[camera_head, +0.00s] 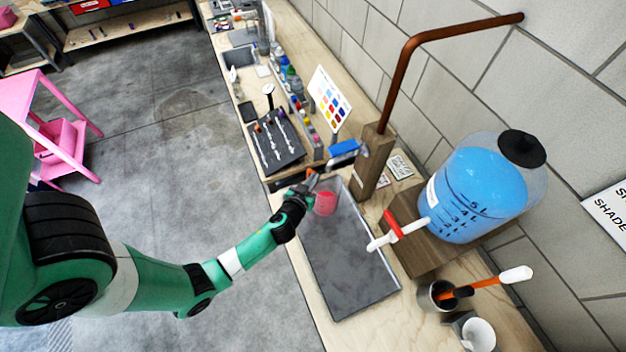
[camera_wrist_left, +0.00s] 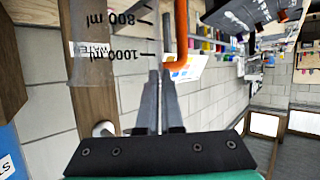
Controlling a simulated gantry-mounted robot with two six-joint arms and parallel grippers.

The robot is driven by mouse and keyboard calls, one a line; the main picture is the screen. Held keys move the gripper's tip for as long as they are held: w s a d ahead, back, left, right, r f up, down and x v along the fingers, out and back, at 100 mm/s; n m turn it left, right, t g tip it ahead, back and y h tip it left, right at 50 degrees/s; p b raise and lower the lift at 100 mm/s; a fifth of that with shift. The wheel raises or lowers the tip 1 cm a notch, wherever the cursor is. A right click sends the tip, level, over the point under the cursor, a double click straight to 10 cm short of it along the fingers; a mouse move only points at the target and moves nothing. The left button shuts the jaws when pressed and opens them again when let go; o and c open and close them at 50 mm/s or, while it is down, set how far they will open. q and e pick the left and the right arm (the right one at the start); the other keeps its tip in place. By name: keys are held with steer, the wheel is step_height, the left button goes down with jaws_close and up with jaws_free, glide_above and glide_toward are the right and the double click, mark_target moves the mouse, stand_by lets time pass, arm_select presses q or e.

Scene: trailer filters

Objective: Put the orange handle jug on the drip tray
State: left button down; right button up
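In the left wrist view the jug's clear wall (camera_wrist_left: 110,45) shows upside-down 800 and 1000 ml marks, and the orange handle (camera_wrist_left: 180,45) is at the fingertips (camera_wrist_left: 161,78). The fingers appear shut on the handle; the exact contact is partly hidden. My right gripper is out of view.
A blue-filled dispenser (camera_head: 480,190) with a white spout (camera_head: 385,240) stands right of the tray. A wooden post (camera_head: 372,160) carries a copper pipe (camera_head: 408,60) near the jug. A dark cup (camera_head: 437,296) and white cup (camera_head: 478,334) stand at the near right. The tray's near part is bare.

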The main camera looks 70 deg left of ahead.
arm_select(q)
steer(key=shift+f, duration=0.2)
steer(key=c, duration=1.1)
jaws_free()
steer(key=shift+r, duration=0.25)
steer(key=shift+s+d+r+p, duration=0.1)
steer(key=shift+d+p, duration=0.05)
steer(key=shift+p, duration=0.15)
steer(key=v, duration=1.1)
steer(key=shift+s+d+r+b, duration=0.1)
steer(key=shift+s+d+b, duration=0.05)
steer(key=shift+d+b, duration=0.15)
